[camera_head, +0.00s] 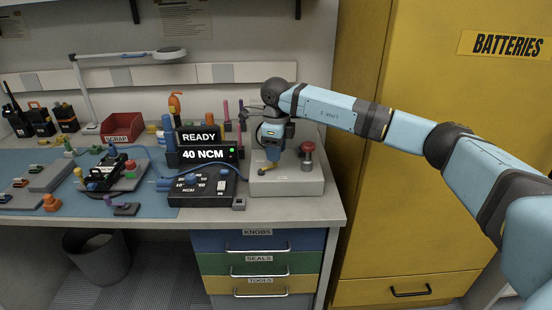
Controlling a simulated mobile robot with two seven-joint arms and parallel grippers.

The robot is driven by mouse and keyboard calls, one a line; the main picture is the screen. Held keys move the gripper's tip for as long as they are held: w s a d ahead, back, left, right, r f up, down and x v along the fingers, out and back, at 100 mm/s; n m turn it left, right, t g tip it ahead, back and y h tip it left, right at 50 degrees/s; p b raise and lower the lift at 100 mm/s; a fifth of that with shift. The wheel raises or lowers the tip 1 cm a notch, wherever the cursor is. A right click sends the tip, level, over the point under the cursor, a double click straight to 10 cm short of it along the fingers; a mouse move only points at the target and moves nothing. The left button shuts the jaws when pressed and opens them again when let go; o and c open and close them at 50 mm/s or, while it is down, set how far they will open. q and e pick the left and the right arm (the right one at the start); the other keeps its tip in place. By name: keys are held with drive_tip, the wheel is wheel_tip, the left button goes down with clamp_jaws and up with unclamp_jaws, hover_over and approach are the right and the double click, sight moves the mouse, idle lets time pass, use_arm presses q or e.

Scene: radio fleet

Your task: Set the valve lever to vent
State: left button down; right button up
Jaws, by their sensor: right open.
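A grey box (292,184) stands at the right end of the bench. A small yellow lever (266,171) is on its left front, and I take this to be the valve lever. A red knob (308,148) on a grey post rises from the box's right side. My right gripper (271,158) reaches in from the right and points down just above the yellow lever. It is open; whether its fingers touch the lever is too small to tell. The vent marking cannot be read. My left gripper is not in view.
A black display unit (208,157) reading READY and 40 NCM, with a dark control box (203,190) in front, stands left of the grey box. A red scrap bin (122,128), radios and small parts fill the left bench. A yellow cabinet (430,190) stands at right.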

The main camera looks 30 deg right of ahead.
drive_tip(key=shift+f, duration=1.15)
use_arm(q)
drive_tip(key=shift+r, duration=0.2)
use_arm(e)
clamp_jaws()
drive_tip(key=shift+s+r+m+p, duration=0.2)
drive_tip(key=shift+m+p, duration=0.3)
drive_tip(key=shift+p, duration=0.05)
drive_tip(key=shift+s+a+m+p, duration=0.2)
drive_tip(key=shift+m+p, duration=0.25)
drive_tip(key=shift+m, duration=0.15)
drive_tip(key=shift+s+m+p, duration=0.4)
drive_tip(key=shift+m+p, duration=0.25)
drive_tip(key=shift+m, duration=0.35)
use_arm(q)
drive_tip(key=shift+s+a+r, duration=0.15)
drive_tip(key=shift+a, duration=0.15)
use_arm(e)
drive_tip(key=shift+s+a+f+m, duration=0.2)
drive_tip(key=shift+m, duration=0.5)
